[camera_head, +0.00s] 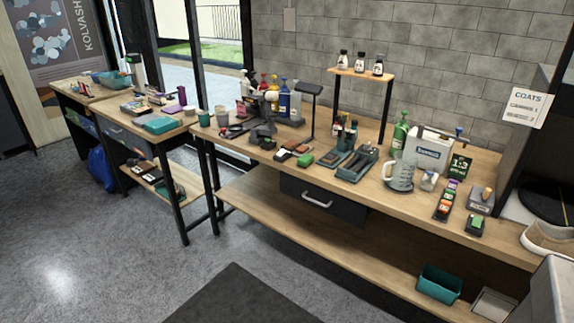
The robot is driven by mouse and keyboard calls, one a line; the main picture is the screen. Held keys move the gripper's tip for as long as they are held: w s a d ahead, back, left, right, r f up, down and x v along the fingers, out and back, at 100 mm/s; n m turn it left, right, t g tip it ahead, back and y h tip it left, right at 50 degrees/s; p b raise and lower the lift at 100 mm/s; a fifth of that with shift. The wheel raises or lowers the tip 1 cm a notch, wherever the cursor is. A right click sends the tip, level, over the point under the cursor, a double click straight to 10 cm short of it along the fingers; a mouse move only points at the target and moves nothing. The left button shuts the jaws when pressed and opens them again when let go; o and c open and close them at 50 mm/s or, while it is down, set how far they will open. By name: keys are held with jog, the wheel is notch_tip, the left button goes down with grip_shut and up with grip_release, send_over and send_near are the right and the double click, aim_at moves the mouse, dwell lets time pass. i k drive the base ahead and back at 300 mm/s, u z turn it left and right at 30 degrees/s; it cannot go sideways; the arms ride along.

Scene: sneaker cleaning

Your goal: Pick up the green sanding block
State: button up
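A small bright green block (305,160) lies near the front edge of the long wooden workbench (245,149), left of a dark teal tray of tools. It looks like a sanding block, but it is small in the picture. A second small green-topped item (476,221) sits on a dark base near the bench's right end. I cannot tell for sure which of the two is the sanding block. My gripper is not in view.
Dark brushes or blocks (291,151) lie just left of the green block. Bottles and a lamp (311,90) stand behind. A dark mat (240,300) lies on the open floor in front.

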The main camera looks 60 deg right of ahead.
aim_at(306, 160)
jog(key=u, duration=0.9)
jog(key=k, duration=0.95)
jog(key=z, duration=0.65)
jog(key=i, duration=1.05)
jog(key=u, duration=0.15)
